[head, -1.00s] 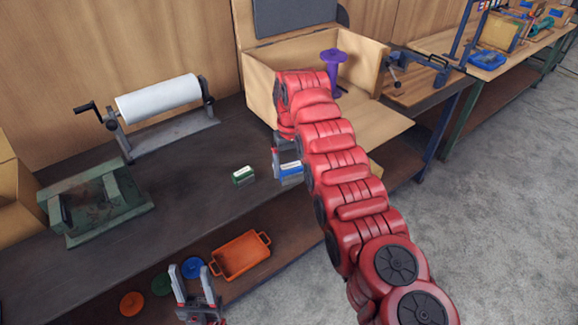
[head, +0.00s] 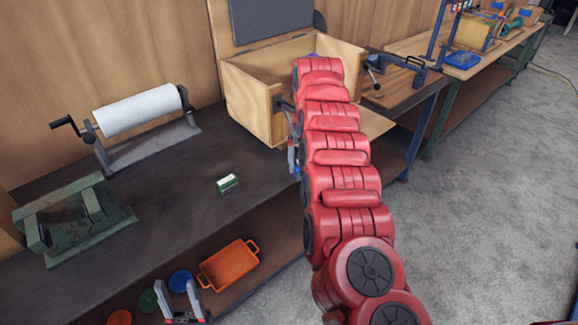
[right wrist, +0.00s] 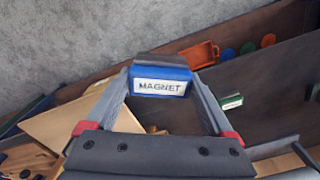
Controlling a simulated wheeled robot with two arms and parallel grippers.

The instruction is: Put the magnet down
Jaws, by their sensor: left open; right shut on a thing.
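The magnet (right wrist: 160,82) is a blue block with a white "MAGNET" label and a dark grey part along its top edge. In the right wrist view it sits between the fingertips of my right gripper (right wrist: 162,90), which is shut on it. In the head view my red right arm hides most of this gripper and the magnet, near the front corner of the wooden box. My left gripper (head: 180,300) is open and empty, at the bottom of the head view by the lower shelf.
The dark bench top (head: 180,185) carries a small green-and-white block (head: 228,183), a paper roll (head: 138,109) and a green metal device (head: 75,218). An open wooden box (head: 248,100) stands behind my right arm. An orange tray (head: 229,265) and coloured discs lie on the lower shelf.

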